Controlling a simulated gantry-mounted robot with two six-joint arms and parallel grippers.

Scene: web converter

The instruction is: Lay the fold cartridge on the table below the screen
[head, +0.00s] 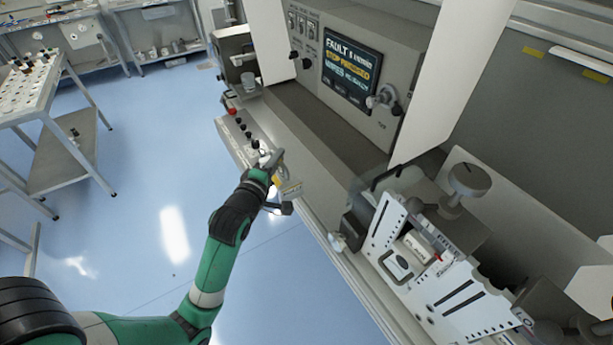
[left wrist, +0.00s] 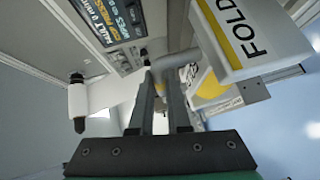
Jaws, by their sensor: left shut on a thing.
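The fold cartridge (left wrist: 255,35) is a white and yellow block with the word FOLD on its face, at the upper right of the left wrist view. In the head view only a small grey and yellow part of it (head: 291,188) shows beside my left gripper (head: 272,163). My left gripper, also in the left wrist view (left wrist: 162,75), is shut on the cartridge's grey handle. The screen (head: 350,72) shows a fault message on the grey machine. The grey table surface (head: 318,135) below it is bare in its middle. My right gripper is not in view.
A row of black knobs (head: 243,130) stands on a ledge left of the gripper. A white slotted plate assembly (head: 425,262) with a round knob stands at the lower right. White panels (head: 455,75) flank the screen. A steel cart (head: 45,120) stands at the left.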

